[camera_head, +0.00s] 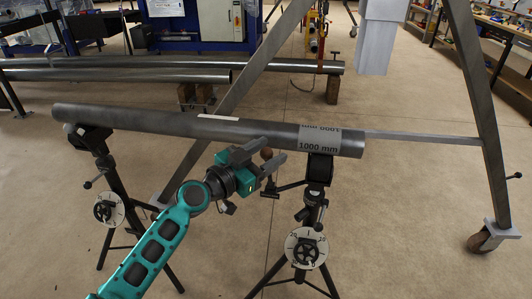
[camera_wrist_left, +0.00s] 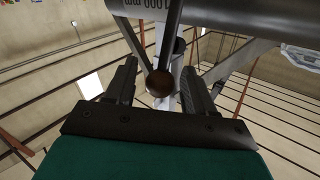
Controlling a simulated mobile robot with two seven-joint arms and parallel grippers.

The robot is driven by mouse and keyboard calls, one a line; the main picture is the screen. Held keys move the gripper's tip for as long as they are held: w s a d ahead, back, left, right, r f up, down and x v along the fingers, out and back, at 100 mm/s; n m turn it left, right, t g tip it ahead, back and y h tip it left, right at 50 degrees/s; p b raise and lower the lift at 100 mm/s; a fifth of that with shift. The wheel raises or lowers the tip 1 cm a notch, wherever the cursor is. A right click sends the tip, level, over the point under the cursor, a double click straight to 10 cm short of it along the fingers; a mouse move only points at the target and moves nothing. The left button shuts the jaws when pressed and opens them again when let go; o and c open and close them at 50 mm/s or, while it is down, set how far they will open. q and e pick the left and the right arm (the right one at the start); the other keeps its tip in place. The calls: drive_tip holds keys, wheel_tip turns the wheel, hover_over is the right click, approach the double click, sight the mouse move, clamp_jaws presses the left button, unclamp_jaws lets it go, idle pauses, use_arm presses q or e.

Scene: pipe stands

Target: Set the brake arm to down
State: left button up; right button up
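My left gripper (camera_head: 273,151) is open at the right-hand pipe stand (camera_head: 318,180), just below the pipe (camera_head: 230,131). A brown ball knob (camera_head: 267,154) shows between its fingers. In the left wrist view the knob (camera_wrist_left: 160,83) sits on the end of a dark rod, between the two open fingers (camera_wrist_left: 159,66), with a gap on each side. This looks like the end of the brake arm; its far end is hidden. A second dark lever (camera_head: 286,187) sticks out left from the stand's head, below the gripper. My right gripper is not in view.
The pipe lies across the right stand and a left stand (camera_head: 96,150). Both stands carry round dials (camera_head: 306,248). A grey A-frame on wheels (camera_head: 485,120) stands behind them. More pipes (camera_head: 120,75) lie further back. Open floor surrounds the stands.

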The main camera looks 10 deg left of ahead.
use_arm(q)
clamp_jaws()
idle(0.5)
